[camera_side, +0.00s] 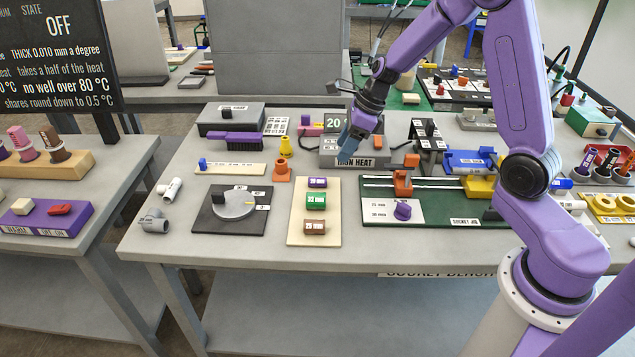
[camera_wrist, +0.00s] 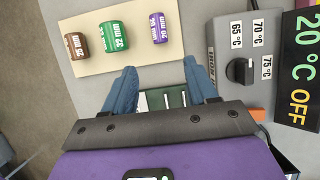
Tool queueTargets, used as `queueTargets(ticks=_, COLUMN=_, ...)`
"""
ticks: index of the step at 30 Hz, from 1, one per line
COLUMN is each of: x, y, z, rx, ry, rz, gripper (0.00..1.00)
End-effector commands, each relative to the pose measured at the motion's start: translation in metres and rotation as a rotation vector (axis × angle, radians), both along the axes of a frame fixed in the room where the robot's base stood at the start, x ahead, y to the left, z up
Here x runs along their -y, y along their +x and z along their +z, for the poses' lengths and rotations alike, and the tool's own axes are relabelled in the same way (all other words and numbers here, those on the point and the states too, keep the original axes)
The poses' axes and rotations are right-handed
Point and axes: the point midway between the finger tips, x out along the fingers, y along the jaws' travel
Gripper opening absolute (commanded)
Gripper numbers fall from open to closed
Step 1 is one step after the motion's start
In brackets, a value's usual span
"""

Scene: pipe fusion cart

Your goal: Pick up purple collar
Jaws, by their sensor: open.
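The purple collar (camera_side: 317,183) lies on a beige board (camera_side: 302,230), in line with a green collar (camera_side: 316,201) and a brown collar (camera_side: 315,227). In the wrist view the purple collar (camera_wrist: 160,27) is at the top middle, beyond my fingertips, with a 20 mm label. My gripper (camera_side: 349,148) is above the bench, in front of the iron heat box and up and to the right of the collar. In the wrist view my gripper (camera_wrist: 160,82) has its blue fingers apart, with nothing held between them.
The iron heat box (camera_side: 342,160) stands close behind my gripper; its knob (camera_wrist: 240,70) shows in the wrist view. A dial plate (camera_side: 232,209) lies left of the board and the green socket jig (camera_side: 450,212) right of it.

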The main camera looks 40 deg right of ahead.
Motion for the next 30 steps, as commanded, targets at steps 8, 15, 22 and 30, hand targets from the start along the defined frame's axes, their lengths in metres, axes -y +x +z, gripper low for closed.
queueTargets(ticks=8, x=-0.011, y=0.011, z=-0.04, rx=-0.003, ry=-0.001, rz=0.002, gripper=0.57)
queueTargets(ticks=15, x=-0.015, y=0.015, z=-0.053, rx=0.0, ry=-0.001, rz=0.002, gripper=0.57)
queueTargets(ticks=22, x=-0.022, y=0.022, z=-0.071, rx=-0.002, ry=-0.002, rz=0.002, gripper=0.57)
queueTargets(ticks=30, x=-0.03, y=0.031, z=-0.096, rx=0.0, ry=-0.001, rz=0.002, gripper=0.57)
